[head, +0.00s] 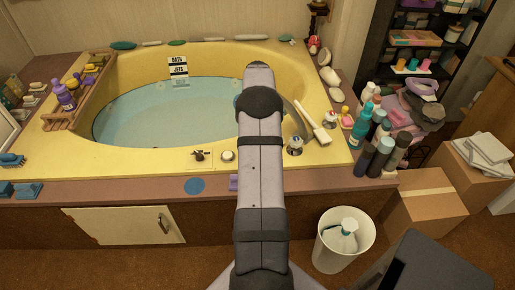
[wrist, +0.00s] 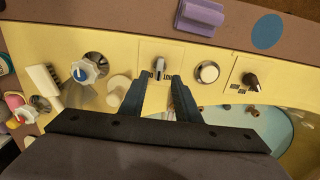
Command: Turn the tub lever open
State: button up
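In the wrist view, a small chrome lever (wrist: 158,66) stands on a pale square plate on the yellow tub rim (wrist: 225,68). My gripper (wrist: 157,84) is open, its two dark fingers apart, with the lever just beyond and between the fingertips. Nothing is seen held, and I cannot tell whether either finger touches the lever. In the head view, my arm hides the lever and the gripper. The yellow tub (head: 120,162) holds bluish water.
A silver button (wrist: 208,72) and a dark knob (wrist: 251,79) sit to the lever's right in the wrist view. A blue-capped chrome knob (wrist: 82,73) and white brush (wrist: 42,84) are to its left. Bottles (head: 378,150) crowd the right corner; a bin (head: 326,251) stands in front.

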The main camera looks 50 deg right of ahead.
jog(key=shift+f+b, duration=0.45)
jog(key=shift+f, duration=3.2)
grip_shut()
